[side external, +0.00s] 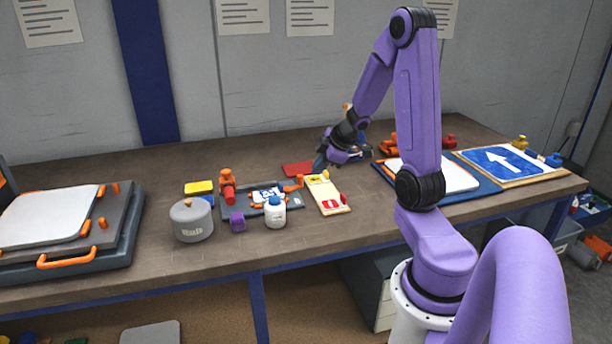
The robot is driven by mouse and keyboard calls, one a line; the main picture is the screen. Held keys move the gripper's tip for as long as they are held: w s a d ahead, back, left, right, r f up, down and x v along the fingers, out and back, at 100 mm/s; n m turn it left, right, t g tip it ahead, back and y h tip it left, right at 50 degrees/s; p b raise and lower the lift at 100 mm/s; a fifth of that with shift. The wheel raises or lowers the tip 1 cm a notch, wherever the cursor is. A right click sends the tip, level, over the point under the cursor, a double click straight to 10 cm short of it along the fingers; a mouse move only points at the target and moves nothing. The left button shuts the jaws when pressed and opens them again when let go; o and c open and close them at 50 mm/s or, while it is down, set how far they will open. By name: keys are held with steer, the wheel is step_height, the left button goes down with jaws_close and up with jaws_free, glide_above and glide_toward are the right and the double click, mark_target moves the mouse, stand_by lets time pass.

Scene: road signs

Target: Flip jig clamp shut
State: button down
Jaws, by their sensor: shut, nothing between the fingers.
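A small dark jig board (234,211) lies on the workbench, with a blue and white sign piece (268,195) on it. An orange clamp piece (293,185) sits at the board's right edge, and a taller orange and red clamp-like piece (228,183) stands at its left. I cannot tell from here which of them is the jig clamp or how its lever stands. My gripper (321,163) is shut and empty, above the bench behind and to the right of the board. It looks apart from both orange pieces; its fingertips are small and dark.
A wooden board (328,194) with red parts lies right. A large orange-handled press (70,235) fills the left; an arrow sign (505,162) lies far right.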

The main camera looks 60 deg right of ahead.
steer(key=x, duration=0.6)
steer(key=shift+f, duration=0.25)
steer(key=shift+w+d+f, duration=0.25)
steer(key=shift+w+d, duration=0.5)
steer(key=shift+d, duration=0.05)
steer(key=shift+w+d+f, duration=0.25)
steer(key=shift+w+d, duration=0.45)
